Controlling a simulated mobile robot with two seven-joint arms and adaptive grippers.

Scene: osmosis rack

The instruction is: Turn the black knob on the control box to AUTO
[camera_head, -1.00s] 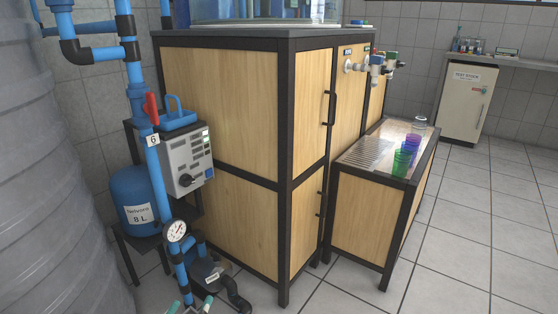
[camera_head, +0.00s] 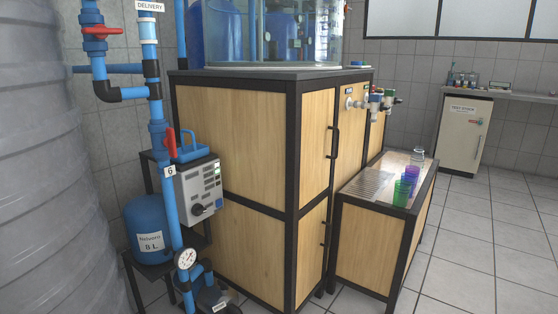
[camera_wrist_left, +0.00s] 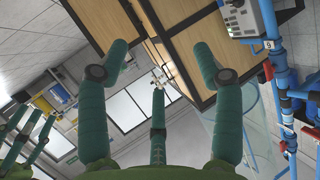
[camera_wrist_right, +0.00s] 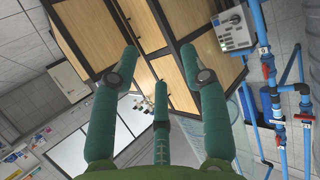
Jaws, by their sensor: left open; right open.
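The grey control box (camera_head: 199,190) is mounted left of the wooden cabinet, behind the blue pipe, with its black knob (camera_head: 197,209) low on the front face. The knob's lettering is too small to read. The box also shows in the left wrist view (camera_wrist_left: 240,17) at the top right and in the right wrist view (camera_wrist_right: 232,30). My left gripper (camera_wrist_left: 157,52) is open, with green fingers spread and nothing between them. My right gripper (camera_wrist_right: 163,58) is open and empty too. Both are apart from the box. Neither gripper shows in the head view.
Blue pipes with a red valve handle (camera_head: 170,142) run in front of the box's left side. A pressure gauge (camera_head: 186,258) and blue tank (camera_head: 148,229) sit below. The wooden cabinet (camera_head: 235,145) stands to the right, with a low bench (camera_head: 368,240) bearing cups. Open tiled floor lies at right.

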